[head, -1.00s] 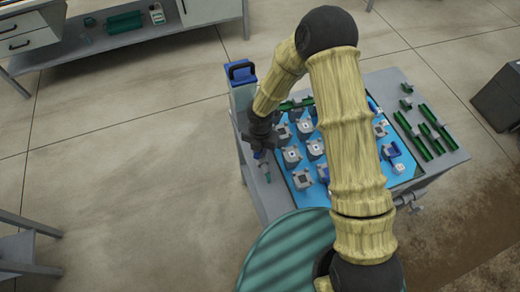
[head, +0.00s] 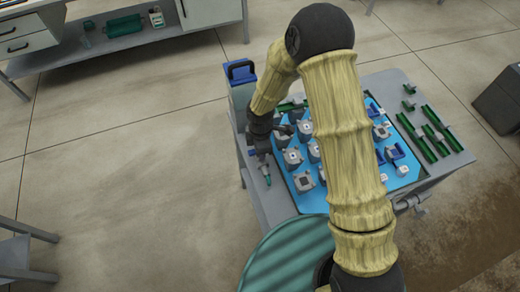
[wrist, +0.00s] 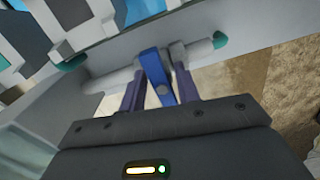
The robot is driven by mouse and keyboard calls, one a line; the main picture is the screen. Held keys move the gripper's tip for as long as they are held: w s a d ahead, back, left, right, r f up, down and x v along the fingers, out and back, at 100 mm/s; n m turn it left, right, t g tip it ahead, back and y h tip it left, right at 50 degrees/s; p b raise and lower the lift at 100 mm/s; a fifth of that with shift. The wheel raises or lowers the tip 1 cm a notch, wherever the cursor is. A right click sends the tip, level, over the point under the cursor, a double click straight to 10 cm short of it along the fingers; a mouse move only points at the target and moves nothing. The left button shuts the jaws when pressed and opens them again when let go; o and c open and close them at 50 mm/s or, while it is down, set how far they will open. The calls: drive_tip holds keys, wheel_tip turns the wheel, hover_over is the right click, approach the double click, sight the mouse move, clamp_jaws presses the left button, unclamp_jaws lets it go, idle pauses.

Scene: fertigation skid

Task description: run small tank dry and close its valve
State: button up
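A blue valve handle (wrist: 156,75) sits on a light grey pipe with teal ends (wrist: 219,41) in the wrist view. My gripper (wrist: 160,83) has its two purple fingers on either side of this handle, close against it. The handle is tilted between them, and I cannot tell whether they clamp it. In the head view my gripper (head: 259,147) is at the left edge of the skid table, and its fingers are hard to make out. A narrow grey tank with a blue top (head: 241,75) stands at the table's far left corner. Its liquid level does not show.
A blue panel with several grey blocks (head: 303,181) covers the table (head: 271,206), partly behind my arm. Green bars (head: 432,146) lie at its right. A round teal ribbed lid (head: 285,255) is in front.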

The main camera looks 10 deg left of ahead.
drive_tip(key=shift+o, duration=0.9)
wheel_tip(320, 180, up, 10)
drive_tip(key=p, duration=0.8)
